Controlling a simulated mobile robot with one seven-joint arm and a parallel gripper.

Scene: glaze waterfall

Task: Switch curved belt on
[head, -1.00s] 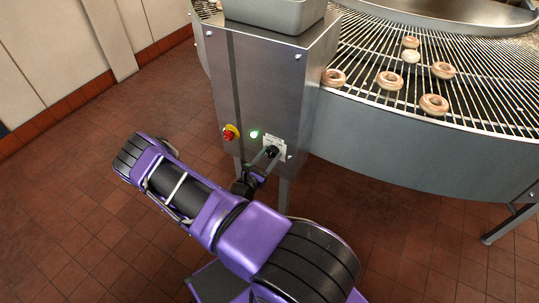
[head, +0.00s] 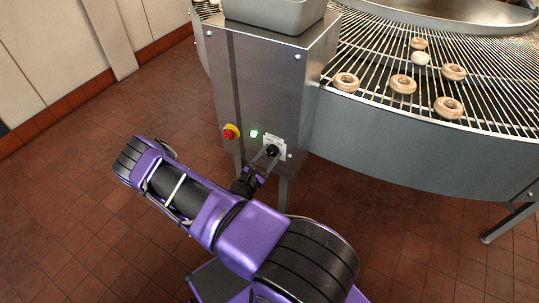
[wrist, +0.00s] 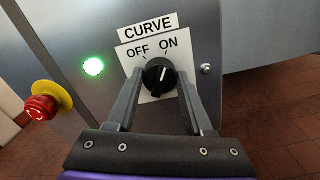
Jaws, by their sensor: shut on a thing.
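The black rotary knob (wrist: 159,76) sits on a white plate under a label reading CURVE, with OFF at its upper left and ON at its upper right. Its white pointer line leans slightly right of vertical, toward ON. In the head view the knob (head: 272,150) is low on the steel cabinet's front. My gripper (wrist: 160,84) is shut on the knob, one finger at each side; it also shows in the head view (head: 266,159). A green lamp (wrist: 94,67) left of the knob is lit. The curved belt (head: 385,65) carries several glazed rings.
A red emergency button (wrist: 40,107) on a yellow collar is left of the lamp. The steel cabinet (head: 262,85) joins the belt's grey side wall (head: 400,145). Red tiled floor (head: 70,200) is clear at the left.

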